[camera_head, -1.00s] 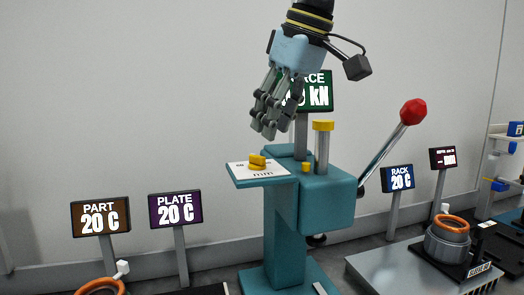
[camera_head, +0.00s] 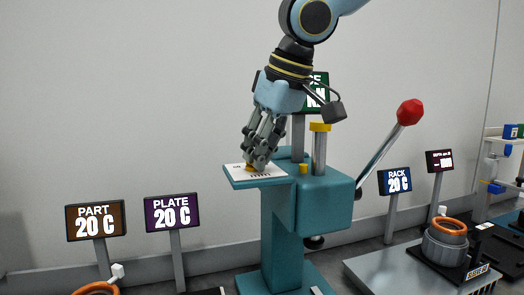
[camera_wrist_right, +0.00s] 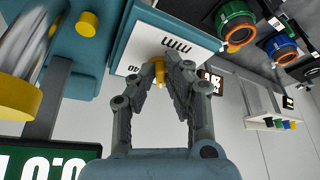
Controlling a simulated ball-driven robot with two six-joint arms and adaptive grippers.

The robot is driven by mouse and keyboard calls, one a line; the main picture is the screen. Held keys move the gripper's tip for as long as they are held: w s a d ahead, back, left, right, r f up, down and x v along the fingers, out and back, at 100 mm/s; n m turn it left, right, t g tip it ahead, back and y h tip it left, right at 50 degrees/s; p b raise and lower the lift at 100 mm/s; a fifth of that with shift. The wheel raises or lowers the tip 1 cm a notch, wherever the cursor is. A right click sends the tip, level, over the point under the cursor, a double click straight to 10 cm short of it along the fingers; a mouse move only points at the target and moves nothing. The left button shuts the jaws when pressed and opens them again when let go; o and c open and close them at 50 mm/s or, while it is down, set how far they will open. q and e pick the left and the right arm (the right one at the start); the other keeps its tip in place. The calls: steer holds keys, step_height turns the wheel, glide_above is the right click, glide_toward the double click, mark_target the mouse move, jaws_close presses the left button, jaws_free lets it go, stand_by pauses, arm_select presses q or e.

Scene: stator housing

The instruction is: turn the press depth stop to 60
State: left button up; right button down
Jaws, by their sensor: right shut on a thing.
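The teal press (camera_head: 327,196) stands in the middle of the head view, with a white scale plate (camera_head: 270,175) marked in mm on its left ledge. The yellow depth stop (camera_head: 249,168) is on this plate, mostly covered by my fingers in the head view. My right gripper (camera_head: 253,163) points down onto it and is shut on it. In the right wrist view the depth stop (camera_wrist_right: 158,72) sits between the fingertips of my right gripper (camera_wrist_right: 165,68). The scale numbers are partly hidden, so I cannot read the setting. My left gripper is not in view.
The press lever with a red knob (camera_head: 410,112) rises to the right. A yellow-capped post (camera_head: 320,150) stands close right of my gripper. PART (camera_head: 96,220) and PLATE (camera_head: 172,212) signs stand left, a RACK sign (camera_head: 395,181) right. A stator housing (camera_head: 446,240) sits at right.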

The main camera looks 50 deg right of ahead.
steer(key=n+p, duration=0.1)
steer(key=p, duration=0.1)
steer(key=n+p, duration=0.1)
steer(key=p, duration=0.1)
steer(key=n+y+p, duration=0.1)
steer(key=p, duration=0.1)
steer(key=shift+d+r, duration=0.3)
steer(key=shift+w+f+n+y+p, duration=0.1)
steer(key=shift+f+n+y+p, duration=0.2)
steer(key=shift+n+p, duration=0.3)
steer(key=c, duration=1.4)
jaws_free()
